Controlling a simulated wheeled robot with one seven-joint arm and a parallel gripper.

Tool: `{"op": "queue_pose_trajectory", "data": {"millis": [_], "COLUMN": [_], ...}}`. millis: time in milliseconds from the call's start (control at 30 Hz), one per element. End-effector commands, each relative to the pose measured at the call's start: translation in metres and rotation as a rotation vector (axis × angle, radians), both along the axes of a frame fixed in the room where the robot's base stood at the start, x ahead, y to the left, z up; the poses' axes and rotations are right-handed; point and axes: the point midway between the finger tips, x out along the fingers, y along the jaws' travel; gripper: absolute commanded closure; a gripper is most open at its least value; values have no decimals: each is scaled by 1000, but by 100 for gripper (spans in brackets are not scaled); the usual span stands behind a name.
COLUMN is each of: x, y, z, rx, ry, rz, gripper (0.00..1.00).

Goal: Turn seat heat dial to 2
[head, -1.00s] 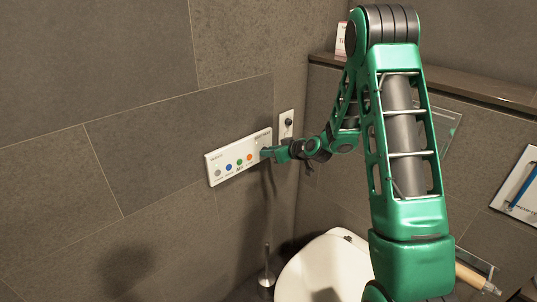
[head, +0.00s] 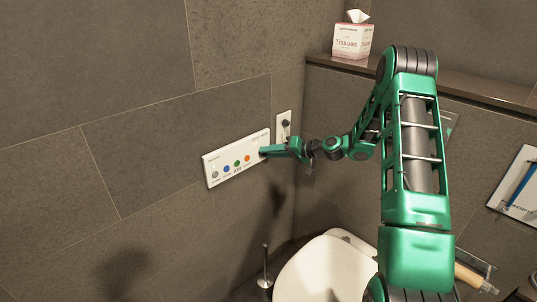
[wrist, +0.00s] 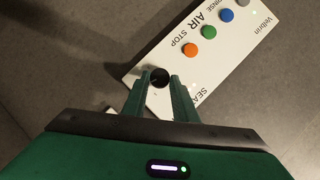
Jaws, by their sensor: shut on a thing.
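A white control panel (head: 225,168) is fixed to the tiled wall, with a row of grey, blue, green and orange buttons. It also shows in the wrist view (wrist: 215,55), where the letters "SEA" stand beside a dark round dial (wrist: 160,77) near the panel's end. My gripper (head: 265,152) reaches the right end of the panel from the right. In the wrist view my gripper (wrist: 158,82) has its two fingers on either side of the dial, shut on it. In the head view the dial is hidden by the fingers. I cannot read the dial's setting.
A white plate (head: 284,127) with a black knob is on the wall just right of the panel. A white toilet (head: 325,270) stands below, with a brush handle (head: 265,262) beside it. A tissue box (head: 352,41) sits on the ledge (head: 460,82). The wall left of the panel is clear.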

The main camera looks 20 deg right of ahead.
Motion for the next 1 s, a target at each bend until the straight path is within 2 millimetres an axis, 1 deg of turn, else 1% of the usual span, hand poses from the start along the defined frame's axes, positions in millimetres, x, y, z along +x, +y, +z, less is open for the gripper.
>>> {"op": "queue_pose_trajectory", "data": {"millis": [33, 200, 400, 967, 1000], "x": [0, 1, 1, 2, 1], "y": [-4, -5, -5, -6, -6], "z": [-3, -4, -5, -5, -5], "rx": [27, 110, 168, 188, 188], "ry": [14, 49, 74, 83, 83], "rz": [-6, -7, -7, -9, -9], "gripper": [97, 97, 97, 97, 65]}}
